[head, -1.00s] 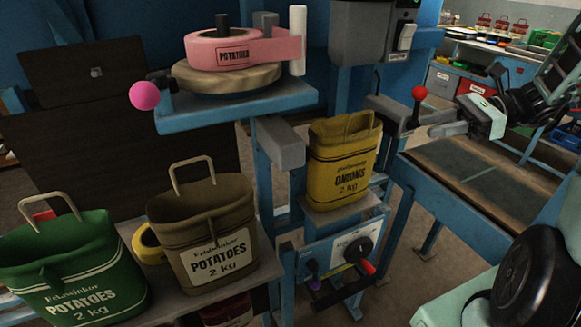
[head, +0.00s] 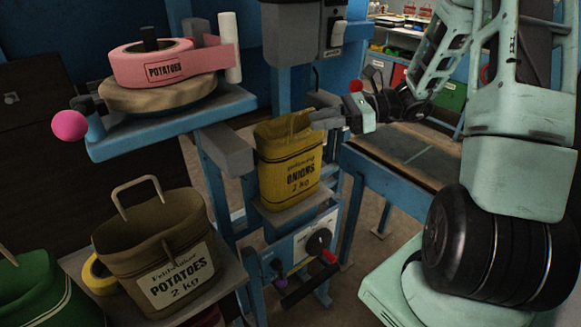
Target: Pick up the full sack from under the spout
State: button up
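The yellow sack (head: 290,168), labelled onions 2 kg, stands upright on a small grey shelf (head: 297,212) under the grey spout housing (head: 290,40). Its handle stands up at its top. My gripper (head: 318,118) is at the upper right edge of the sack, reaching in from the right, close to the handle. Its fingertips are small and partly merge with the sack's rim and handle, so I cannot tell whether they are apart or closed, or touching the sack.
A brown potato sack (head: 155,245) and a green sack (head: 40,290) stand at the lower left. A blue shelf (head: 170,125) with a pink label roll (head: 165,65) overhangs to the left. A red-knobbed lever (head: 356,86) is near my gripper.

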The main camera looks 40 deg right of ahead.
aim_at(288, 152)
jog(key=shift+s+p+x, duration=0.1)
jog(key=shift+p+x, duration=0.25)
jog(key=shift+x, duration=0.95)
jog(key=shift+s+p+x, duration=0.15)
jog(key=shift+p+x, duration=0.15)
jog(key=shift+x, duration=1.05)
jog(key=shift+f, duration=0.2)
grip_shut()
